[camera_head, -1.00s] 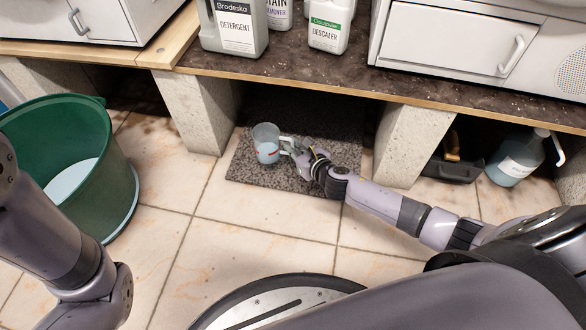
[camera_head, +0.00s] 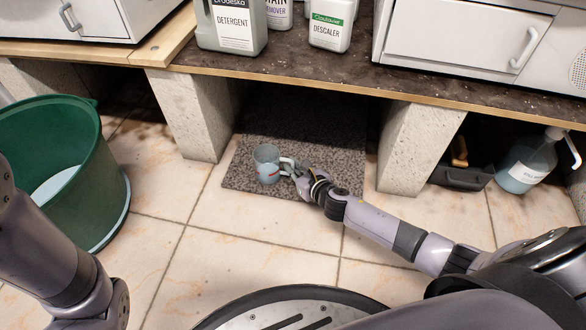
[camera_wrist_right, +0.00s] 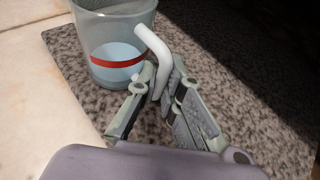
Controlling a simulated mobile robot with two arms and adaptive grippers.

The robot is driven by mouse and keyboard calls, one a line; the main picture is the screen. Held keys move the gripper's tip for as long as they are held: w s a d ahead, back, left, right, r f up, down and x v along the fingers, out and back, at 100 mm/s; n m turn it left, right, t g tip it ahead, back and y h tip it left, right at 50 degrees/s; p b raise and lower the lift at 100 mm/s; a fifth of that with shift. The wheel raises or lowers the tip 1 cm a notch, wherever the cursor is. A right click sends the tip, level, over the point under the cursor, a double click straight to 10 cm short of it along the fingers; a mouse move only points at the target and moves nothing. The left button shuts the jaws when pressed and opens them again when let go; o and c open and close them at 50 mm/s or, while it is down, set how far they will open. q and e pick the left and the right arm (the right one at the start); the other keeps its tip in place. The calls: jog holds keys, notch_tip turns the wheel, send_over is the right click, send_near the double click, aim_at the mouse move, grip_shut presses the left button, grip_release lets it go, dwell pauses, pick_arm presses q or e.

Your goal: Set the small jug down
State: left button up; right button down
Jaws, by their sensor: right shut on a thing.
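The small jug (camera_head: 266,165) is a clear cup with a white handle, a red band and pale liquid inside. It is upright over the speckled grey mat (camera_head: 240,178) under the counter. In the right wrist view the jug (camera_wrist_right: 112,35) is at the upper left, its base close to the mat; I cannot tell if it touches. My right gripper (camera_head: 290,168) is shut on the jug's handle, and the fingers show around the handle in the wrist view (camera_wrist_right: 152,92). My left gripper is out of view; only my left arm shows.
A green bucket (camera_head: 90,180) with pale liquid stands at the left. Stone blocks (camera_head: 195,115) and (camera_head: 418,150) hold up the counter (camera_head: 300,75) on both sides of the mat. A spray bottle (camera_head: 525,165) and a dark toolbox (camera_head: 460,175) are at the right. Tiled floor in front is clear.

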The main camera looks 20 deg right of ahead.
jog(key=shift+f, duration=0.15)
jog(key=c, duration=1.7)
grip_release()
jog(key=shift+r, duration=0.35)
jog(key=p+v, duration=0.5)
jog(key=v, duration=0.7)
jog(key=shift+f+p, duration=0.15)
jog(key=shift+p, duration=0.15)
